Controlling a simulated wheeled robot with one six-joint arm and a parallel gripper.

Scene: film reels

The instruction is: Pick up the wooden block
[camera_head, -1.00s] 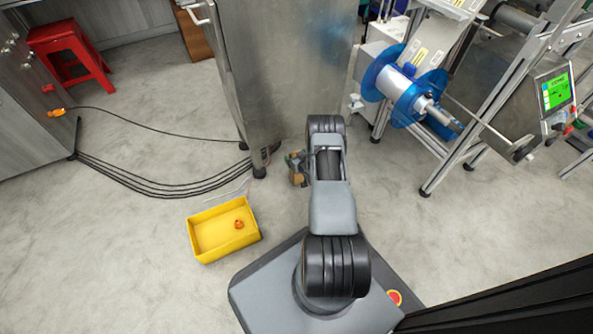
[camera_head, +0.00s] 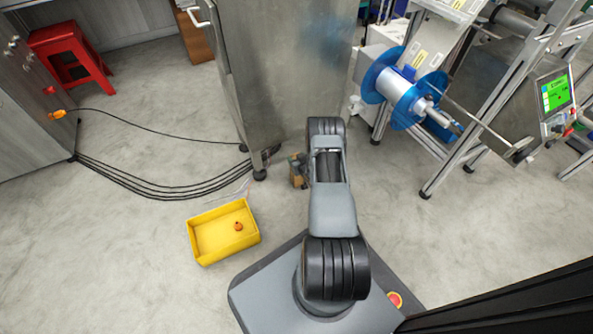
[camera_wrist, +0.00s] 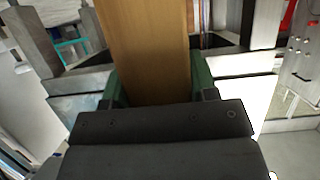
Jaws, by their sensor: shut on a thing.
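The wooden block (camera_wrist: 148,50) is a tan-brown piece that fills the upper middle of the wrist view. My gripper (camera_wrist: 158,88) is shut on it, with a green finger pad against each side. In the head view, a small brown part of the block (camera_head: 297,180) shows just left of my arm, in front of the steel cabinet. The rest of the block and most of my gripper are hidden behind the arm in that view.
A yellow bin (camera_head: 207,255) with a small orange thing (camera_head: 239,226) inside stands on the floor at left. Black cables (camera_head: 140,185) run along the floor to the steel cabinet (camera_head: 285,75). A machine with a blue reel (camera_head: 384,81) stands at right. Floor right of my arm is clear.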

